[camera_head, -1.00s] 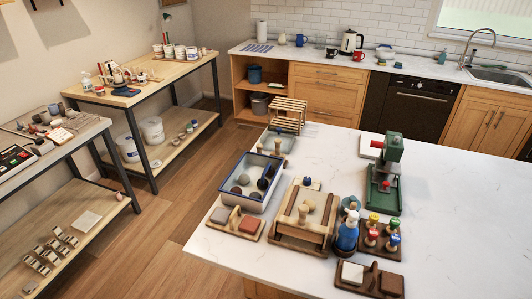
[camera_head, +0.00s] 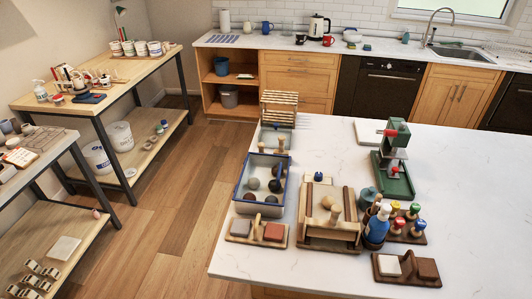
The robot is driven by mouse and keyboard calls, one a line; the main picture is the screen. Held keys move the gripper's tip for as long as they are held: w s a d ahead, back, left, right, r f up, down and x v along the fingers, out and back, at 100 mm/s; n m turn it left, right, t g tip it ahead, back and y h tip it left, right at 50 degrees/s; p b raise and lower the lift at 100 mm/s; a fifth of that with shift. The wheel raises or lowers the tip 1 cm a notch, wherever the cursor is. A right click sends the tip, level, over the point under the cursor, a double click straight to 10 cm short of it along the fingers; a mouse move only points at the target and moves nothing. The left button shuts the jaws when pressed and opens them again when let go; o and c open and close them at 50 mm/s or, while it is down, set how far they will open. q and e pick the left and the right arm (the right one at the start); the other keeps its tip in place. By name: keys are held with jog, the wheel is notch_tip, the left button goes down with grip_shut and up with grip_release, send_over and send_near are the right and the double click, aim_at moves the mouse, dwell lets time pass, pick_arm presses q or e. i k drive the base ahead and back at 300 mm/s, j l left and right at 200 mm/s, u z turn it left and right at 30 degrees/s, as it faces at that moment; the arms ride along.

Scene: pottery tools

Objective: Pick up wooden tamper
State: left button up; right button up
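Neither of my grippers is in view. On the white island counter (camera_head: 450,190), a wooden box (camera_head: 330,238) stands at the front middle. A pale wooden piece with a rounded knob, which looks like a wooden tamper (camera_head: 334,214), rests on top of it. A smaller light knob sits just behind that piece. Two upright wooden-handled pieces (camera_head: 281,144) stand farther back, by the grey-green tray; I cannot tell whether either is a tamper.
A blue-rimmed tray (camera_head: 238,190) with several balls is left of the box. A blue bottle (camera_head: 375,229), coloured-knob stamps (camera_head: 398,227) and a green press (camera_head: 394,160) are to its right. Block trays (camera_head: 405,270) line the front. The counter's right side is clear.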

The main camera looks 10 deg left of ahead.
aim_at(261, 145)
jog(key=j+z, duration=0.5)
jog(key=j, duration=0.55)
jog(key=j+z, duration=0.25)
jog(key=j, duration=0.25)
jog(key=j+z, duration=0.3)
jog(key=j, duration=0.25)
